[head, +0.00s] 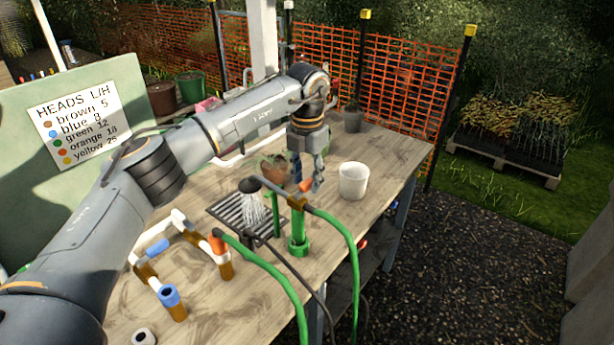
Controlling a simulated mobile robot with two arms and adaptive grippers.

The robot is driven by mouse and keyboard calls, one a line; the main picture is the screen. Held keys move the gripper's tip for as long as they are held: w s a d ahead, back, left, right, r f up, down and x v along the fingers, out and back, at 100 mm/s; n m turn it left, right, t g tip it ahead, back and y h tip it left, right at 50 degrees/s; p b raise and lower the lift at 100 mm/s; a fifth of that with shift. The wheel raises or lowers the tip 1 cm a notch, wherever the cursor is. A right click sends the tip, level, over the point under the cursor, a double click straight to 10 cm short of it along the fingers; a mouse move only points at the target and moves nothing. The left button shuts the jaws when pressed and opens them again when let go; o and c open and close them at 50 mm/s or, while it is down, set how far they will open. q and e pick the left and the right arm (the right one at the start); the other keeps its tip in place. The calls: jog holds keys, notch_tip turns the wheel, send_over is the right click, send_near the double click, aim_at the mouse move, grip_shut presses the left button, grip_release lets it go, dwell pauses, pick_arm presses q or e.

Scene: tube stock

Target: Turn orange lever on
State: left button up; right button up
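The orange lever (306,185) is a small piece on top of the brown-and-green pipe stand (298,225) near the table's right side. My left gripper (308,176) reaches down right at the lever. Its two fingers are apart, with the lever close to their tips; I cannot tell whether they touch it. A dark sprinkler head (250,185) at the left end of the stand's pipe has pale streaks, like water, falling below it onto a slatted drain grate (225,212). My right gripper is not in view.
A white pot (353,181) stands just right of my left gripper. A brown pot with a plant (273,166) is behind the stand. Green hoses (345,240) hang over the front edge. White pipework with blue and orange fittings (160,250) stands at the left. A sign board (75,125) is behind.

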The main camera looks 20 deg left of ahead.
aim_at(307, 182)
pick_arm(q)
notch_tip(307, 182, up, 12)
dwell(0.5)
jog(key=shift+s, duration=0.1)
